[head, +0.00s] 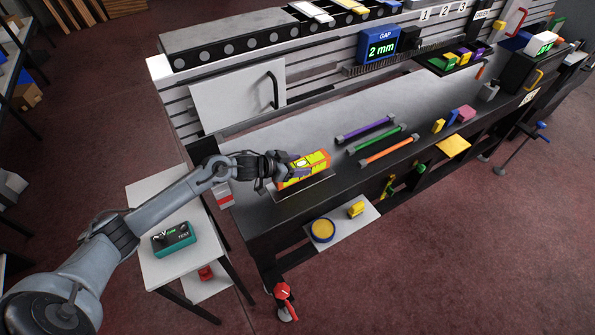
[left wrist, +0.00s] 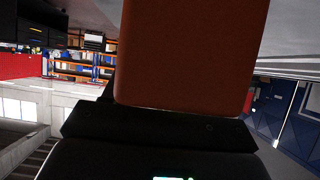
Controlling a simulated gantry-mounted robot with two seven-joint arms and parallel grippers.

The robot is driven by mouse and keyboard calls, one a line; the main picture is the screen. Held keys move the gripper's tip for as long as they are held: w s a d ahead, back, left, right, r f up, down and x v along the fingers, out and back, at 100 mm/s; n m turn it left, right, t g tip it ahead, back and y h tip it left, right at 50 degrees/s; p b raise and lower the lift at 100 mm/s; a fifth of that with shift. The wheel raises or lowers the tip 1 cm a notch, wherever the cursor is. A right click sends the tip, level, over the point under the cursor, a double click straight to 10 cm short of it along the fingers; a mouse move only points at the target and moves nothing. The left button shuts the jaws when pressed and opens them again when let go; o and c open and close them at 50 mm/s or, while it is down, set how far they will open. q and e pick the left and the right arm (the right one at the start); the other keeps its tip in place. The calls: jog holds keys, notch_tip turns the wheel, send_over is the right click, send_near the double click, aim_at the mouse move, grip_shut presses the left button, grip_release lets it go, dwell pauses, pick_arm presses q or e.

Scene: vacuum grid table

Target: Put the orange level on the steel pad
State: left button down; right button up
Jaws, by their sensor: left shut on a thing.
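The orange level (head: 318,160), with a yellow-green face, is at the near left part of the grey bench top. My left gripper (head: 287,174) is shut on its left part. The level's orange end fills the upper middle of the left wrist view (left wrist: 185,50), hiding the fingertips there. A flat grey plate that looks like the steel pad (head: 306,189) lies just below the level, partly hidden by it. I cannot tell whether the level touches it or hangs slightly above. My right gripper is not in view.
Purple (head: 365,130), green (head: 378,139) and orange (head: 388,151) bars lie right of the level. A white panel with a black handle (head: 238,98) stands behind. A small shelf (head: 345,229) juts out in front, holding a yellow round item and a yellow block.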

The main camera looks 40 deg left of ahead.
pick_arm(q)
notch_tip(320, 180, down, 3)
jog(key=shift+r+b, duration=0.15)
jog(key=shift+b, duration=0.15)
jog(key=shift+c, duration=1.6)
grip_release()
